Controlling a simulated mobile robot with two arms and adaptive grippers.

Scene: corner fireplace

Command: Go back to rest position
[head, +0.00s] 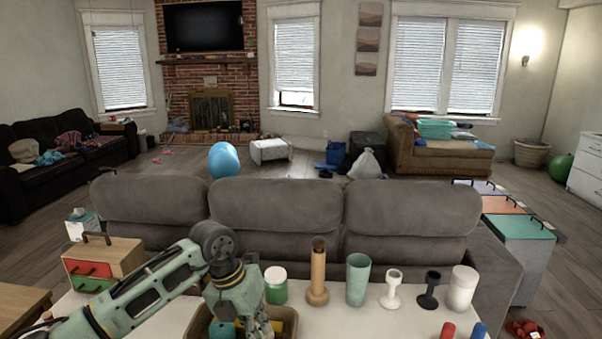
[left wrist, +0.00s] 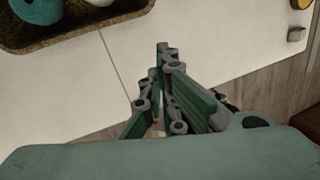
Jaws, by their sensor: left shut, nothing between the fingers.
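My left arm comes in from the left in the head view, and my left gripper (head: 262,327) points down at the front of the white table (head: 390,322), over or beside a brown tray (head: 291,322). In the left wrist view my left gripper (left wrist: 164,52) has its fingers together with nothing between them. The tray (left wrist: 75,43) also shows there at the top left, apart from the fingers, with a teal round thing and a pale one in it. My right gripper is not in view.
On the table stand a green jar (head: 275,287), a wooden holder (head: 318,275), a green cup (head: 357,280), a white goblet (head: 392,290), a black goblet (head: 430,290) and a white cylinder (head: 461,288). A small drawer box (head: 120,255) stands left. A grey sofa (head: 280,208) is behind.

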